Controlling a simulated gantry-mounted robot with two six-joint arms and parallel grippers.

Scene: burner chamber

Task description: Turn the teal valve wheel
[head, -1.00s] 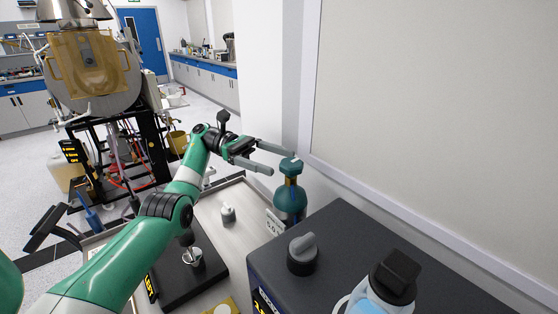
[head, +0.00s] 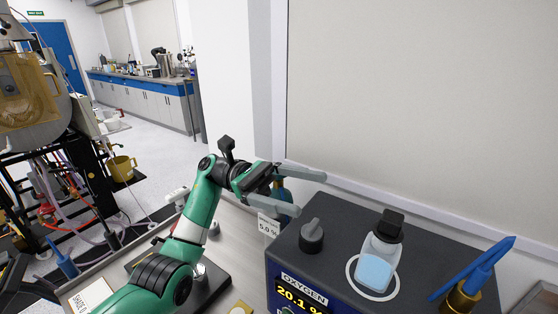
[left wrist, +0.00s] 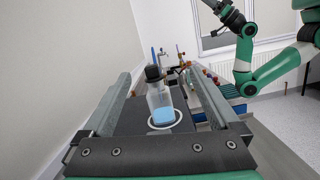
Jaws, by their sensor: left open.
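My left gripper (head: 308,194) is open and empty, its two fingers pointing right in the head view. A teal gas cylinder (head: 284,190) stands behind the fingers, beside the dark box. Only a small part of it shows between and below the fingers. Its teal valve wheel is hidden behind my gripper, so I cannot tell whether the fingers are around it or touch it. In the left wrist view the open fingers (left wrist: 157,80) frame the bottle on the box, and no wheel shows. My right arm is at the upper right there, its gripper (left wrist: 228,13) small and unclear.
A white label card (head: 268,225) is near the cylinder. The wall is close behind.

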